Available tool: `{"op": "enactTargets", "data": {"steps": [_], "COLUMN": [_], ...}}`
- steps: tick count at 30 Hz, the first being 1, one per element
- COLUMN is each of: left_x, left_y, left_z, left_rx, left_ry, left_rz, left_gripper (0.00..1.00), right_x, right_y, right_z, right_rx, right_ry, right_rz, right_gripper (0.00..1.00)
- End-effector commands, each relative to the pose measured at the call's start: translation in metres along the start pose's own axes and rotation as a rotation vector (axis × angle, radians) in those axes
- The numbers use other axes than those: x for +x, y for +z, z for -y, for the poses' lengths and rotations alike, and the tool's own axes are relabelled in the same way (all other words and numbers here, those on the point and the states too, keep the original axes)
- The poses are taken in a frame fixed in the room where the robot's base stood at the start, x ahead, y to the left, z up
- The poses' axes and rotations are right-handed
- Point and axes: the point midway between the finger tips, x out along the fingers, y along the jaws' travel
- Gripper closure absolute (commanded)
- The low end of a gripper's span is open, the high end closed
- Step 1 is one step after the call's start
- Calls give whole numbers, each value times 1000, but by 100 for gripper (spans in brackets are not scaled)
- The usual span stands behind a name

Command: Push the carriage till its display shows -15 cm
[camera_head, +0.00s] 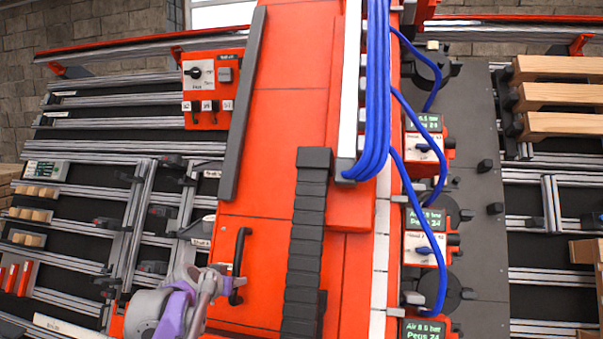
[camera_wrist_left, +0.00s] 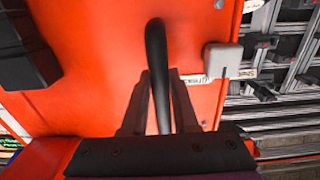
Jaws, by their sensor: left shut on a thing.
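The carriage (camera_head: 275,150) is a large red-orange body in the middle of the head view; its red face also fills much of the left wrist view (camera_wrist_left: 105,70). A black bar handle (camera_head: 240,250) stands on its lower left part. My left gripper (camera_head: 226,278) is shut on this handle. In the left wrist view the handle (camera_wrist_left: 157,60) runs between the two fingers. I see no display with a readable cm value. My right gripper is not in view.
Grey rails (camera_head: 95,150) with small clamps and wooden blocks lie left of the carriage. Blue hoses (camera_head: 375,100) run down its right side. Air panels with green-text screens (camera_head: 425,220) stand right of them. Wooden slats (camera_head: 560,97) are at the far right.

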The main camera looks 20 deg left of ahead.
Motion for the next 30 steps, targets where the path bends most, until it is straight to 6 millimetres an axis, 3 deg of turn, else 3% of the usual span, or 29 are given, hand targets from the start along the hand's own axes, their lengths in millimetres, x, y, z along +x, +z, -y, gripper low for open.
{"op": "enactTargets", "data": {"steps": [30], "left_x": [0], "left_y": [0], "left_z": [-42], "left_rx": [0], "left_ry": [2], "left_rz": [0], "left_gripper": [100], "right_x": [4], "right_y": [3], "right_z": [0], "right_rx": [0], "right_ry": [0], "right_rz": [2], "right_gripper": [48]}}
